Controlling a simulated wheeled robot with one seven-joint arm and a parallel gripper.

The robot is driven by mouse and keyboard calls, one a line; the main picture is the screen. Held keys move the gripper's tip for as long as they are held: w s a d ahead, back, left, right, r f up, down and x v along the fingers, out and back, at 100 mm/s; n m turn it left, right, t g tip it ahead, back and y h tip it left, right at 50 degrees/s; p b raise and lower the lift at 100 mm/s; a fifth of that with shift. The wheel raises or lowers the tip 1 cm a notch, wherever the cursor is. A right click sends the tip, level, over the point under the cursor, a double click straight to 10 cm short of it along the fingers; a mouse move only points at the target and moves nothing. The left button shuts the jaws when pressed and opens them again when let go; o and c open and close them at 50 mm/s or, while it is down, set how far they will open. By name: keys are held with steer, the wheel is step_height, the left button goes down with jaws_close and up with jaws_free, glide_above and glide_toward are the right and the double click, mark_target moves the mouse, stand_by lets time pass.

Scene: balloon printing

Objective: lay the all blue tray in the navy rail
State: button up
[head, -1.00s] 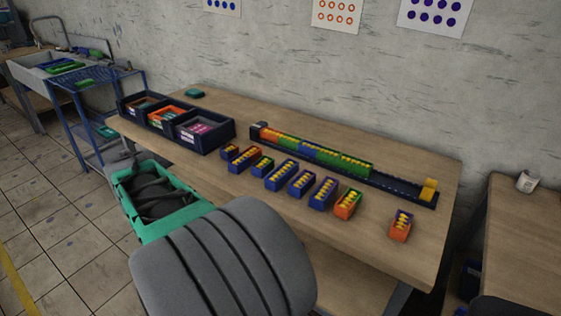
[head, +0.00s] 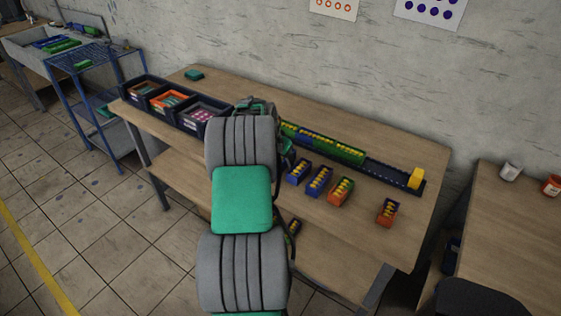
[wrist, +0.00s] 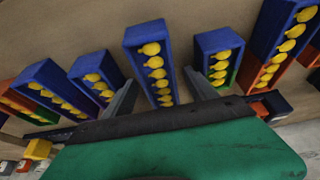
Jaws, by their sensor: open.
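My gripper (wrist: 160,77) is open in the wrist view, its two fingers on either side of an all blue tray (wrist: 137,36) holding a row of yellow pieces. I cannot tell whether the fingers touch it. In the head view my arm hides this tray and the gripper. The navy rail (head: 388,175) lies along the back of the table, with green, blue and other trays in its left part. Its right part is bare up to a yellow block (head: 416,179). Part of the rail shows low in the wrist view (wrist: 55,132).
A blue-and-green tray (wrist: 202,42) and a blue-and-orange tray (wrist: 264,28) stand on one side. Other blue trays (wrist: 82,66) and an orange-and-green tray (head: 341,191) stand on the other. Dark bins (head: 140,87) stand at the table's left. A blue-and-orange tray (head: 387,212) stands apart.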

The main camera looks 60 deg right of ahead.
steer(key=shift+r, duration=0.1)
steer(key=shift+c, duration=0.4)
jaws_close()
